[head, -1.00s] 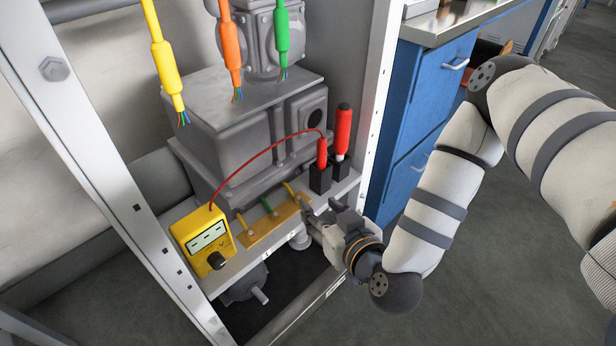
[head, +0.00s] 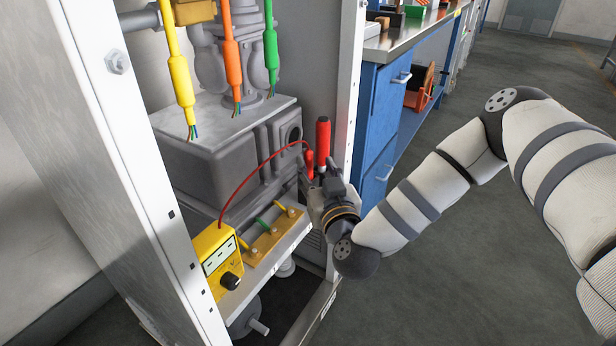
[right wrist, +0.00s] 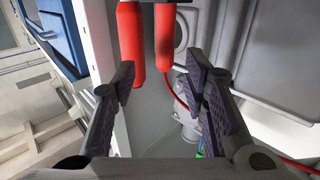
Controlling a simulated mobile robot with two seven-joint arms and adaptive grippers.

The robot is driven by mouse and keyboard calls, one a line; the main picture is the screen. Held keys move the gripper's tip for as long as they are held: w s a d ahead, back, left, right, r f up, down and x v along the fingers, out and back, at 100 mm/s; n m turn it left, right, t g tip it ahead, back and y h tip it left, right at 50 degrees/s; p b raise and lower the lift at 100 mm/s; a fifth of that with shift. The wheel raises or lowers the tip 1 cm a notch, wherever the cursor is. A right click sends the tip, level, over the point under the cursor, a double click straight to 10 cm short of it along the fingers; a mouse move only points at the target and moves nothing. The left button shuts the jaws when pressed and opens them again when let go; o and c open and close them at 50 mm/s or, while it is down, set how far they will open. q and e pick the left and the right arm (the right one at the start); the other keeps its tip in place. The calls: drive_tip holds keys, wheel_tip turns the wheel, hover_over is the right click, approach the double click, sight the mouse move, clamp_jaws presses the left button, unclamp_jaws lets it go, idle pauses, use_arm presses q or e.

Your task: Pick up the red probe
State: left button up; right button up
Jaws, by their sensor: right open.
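The red probe (head: 309,164) stands upright at the right end of the shelf, with a thin red wire from its top to the yellow meter (head: 220,262). Its lower part is hidden behind my right gripper (head: 318,183). In the right wrist view the probe (right wrist: 164,36) hangs from the top edge, ahead of the space between the fingers. My right gripper (right wrist: 163,82) is open and empty there. My left gripper is not in view.
A larger red-handled tool (head: 323,136) stands close beside the probe, and it also shows in the right wrist view (right wrist: 131,42). A white frame post (head: 347,90) is just right. A terminal board (head: 266,240) lies on the shelf (head: 300,232). Yellow, orange and green cables hang above.

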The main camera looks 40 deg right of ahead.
sight(309, 159)
drive_tip(key=x, duration=0.3)
drive_tip(key=b+x, duration=0.1)
drive_tip(key=shift+w+a+f, duration=0.15)
drive_tip(key=shift+w+f, duration=0.1)
drive_tip(key=shift+w, duration=0.1)
drive_tip(key=shift+w+r, duration=0.1)
drive_tip(key=shift+w, duration=0.35)
clamp_jaws()
drive_tip(key=shift+r, duration=0.1)
